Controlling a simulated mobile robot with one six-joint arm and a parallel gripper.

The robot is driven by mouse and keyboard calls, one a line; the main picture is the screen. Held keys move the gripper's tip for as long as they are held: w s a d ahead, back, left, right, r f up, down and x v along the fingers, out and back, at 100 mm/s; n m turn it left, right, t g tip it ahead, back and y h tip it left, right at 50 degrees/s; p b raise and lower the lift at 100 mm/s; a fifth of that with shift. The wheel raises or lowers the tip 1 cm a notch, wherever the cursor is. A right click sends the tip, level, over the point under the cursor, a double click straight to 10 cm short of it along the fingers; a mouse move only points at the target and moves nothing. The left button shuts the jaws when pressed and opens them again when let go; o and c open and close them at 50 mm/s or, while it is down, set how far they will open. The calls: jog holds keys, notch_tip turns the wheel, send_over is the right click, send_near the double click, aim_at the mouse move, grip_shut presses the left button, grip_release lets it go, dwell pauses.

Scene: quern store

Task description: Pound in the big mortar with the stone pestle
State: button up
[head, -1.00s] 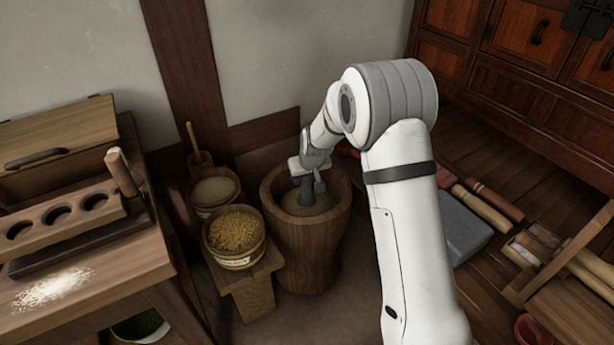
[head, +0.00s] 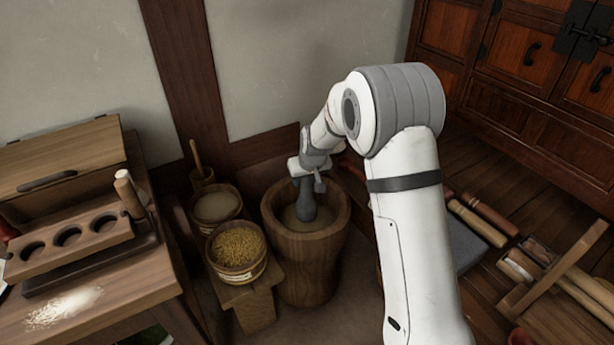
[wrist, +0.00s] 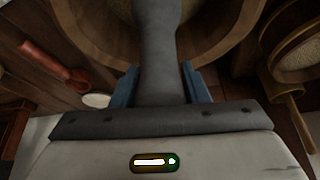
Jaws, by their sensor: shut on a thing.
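The big wooden mortar (head: 308,262) stands on the floor by the wall, with a pale brownish layer inside. My gripper (head: 306,182) is over its mouth, shut on the dark grey stone pestle (head: 306,204). The pestle hangs roughly upright inside the mortar's rim; whether its lower end touches the contents is hard to tell. In the wrist view the pestle (wrist: 158,50) runs up from between my gripper's blue fingers (wrist: 160,85), with the mortar's rim (wrist: 232,40) behind it.
A bucket of yellow grain (head: 237,252) and a tub of pale meal (head: 216,206) stand close to the mortar's left. A wooden bench (head: 100,290) with a holed block is at left. Wooden-handled tools (head: 478,222) lie at right near the cabinet (head: 530,80).

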aim_at(306, 192)
notch_tip(306, 192, down, 5)
jog(key=b, duration=0.3)
jog(key=shift+f, duration=0.5)
notch_tip(306, 192, up, 8)
jog(key=p, duration=0.4)
jog(key=shift+p, duration=0.4)
notch_tip(306, 192, up, 9)
jog(key=p, duration=0.6)
jog(key=shift+r, duration=0.2)
jog(key=shift+f, duration=0.1)
